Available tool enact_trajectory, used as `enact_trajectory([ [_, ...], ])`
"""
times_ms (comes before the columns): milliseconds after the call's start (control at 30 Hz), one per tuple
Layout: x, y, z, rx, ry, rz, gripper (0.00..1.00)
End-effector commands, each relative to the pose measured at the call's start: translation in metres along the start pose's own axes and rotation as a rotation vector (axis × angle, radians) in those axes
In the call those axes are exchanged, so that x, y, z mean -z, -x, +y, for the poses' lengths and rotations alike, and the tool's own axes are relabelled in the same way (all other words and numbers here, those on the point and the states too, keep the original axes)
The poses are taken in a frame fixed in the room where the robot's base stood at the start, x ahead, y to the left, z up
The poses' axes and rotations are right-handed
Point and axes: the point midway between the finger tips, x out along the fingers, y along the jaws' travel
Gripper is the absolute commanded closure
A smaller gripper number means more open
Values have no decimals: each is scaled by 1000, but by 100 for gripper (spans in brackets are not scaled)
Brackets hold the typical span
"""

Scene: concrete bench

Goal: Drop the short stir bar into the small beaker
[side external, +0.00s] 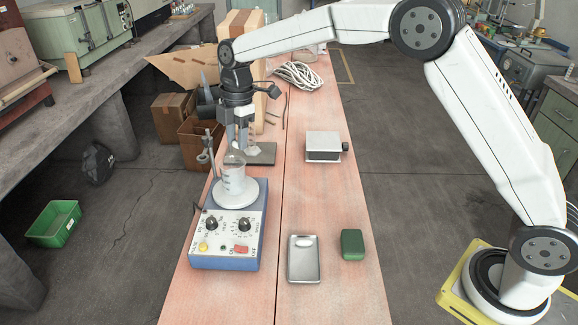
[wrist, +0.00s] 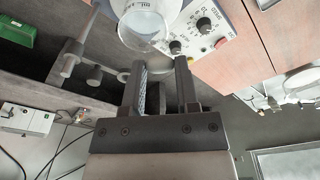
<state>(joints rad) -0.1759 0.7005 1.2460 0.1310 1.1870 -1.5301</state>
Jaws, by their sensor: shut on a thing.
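My gripper (side external: 238,147) points down just above a clear glass beaker (side external: 233,178) on the white round plate of a blue stirrer. A white oval piece, like a stir bar, lies in the metal tray (side external: 304,268) at the front.
The blue stirrer (side external: 228,262) carries knobs and a red switch. A stand rod with a clamp (side external: 204,158) rises close left of the beaker. A grey box (side external: 323,147) and a green block (side external: 352,244) sit to the right.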

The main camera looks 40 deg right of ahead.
Motion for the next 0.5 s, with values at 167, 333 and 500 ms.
enact_trajectory([
  [167,-8,10,14,-8,-59,-1,100],
  [333,-10,14,19,-11,-84,-2,100],
  [500,-11,14,19,-10,-87,-2,100],
])
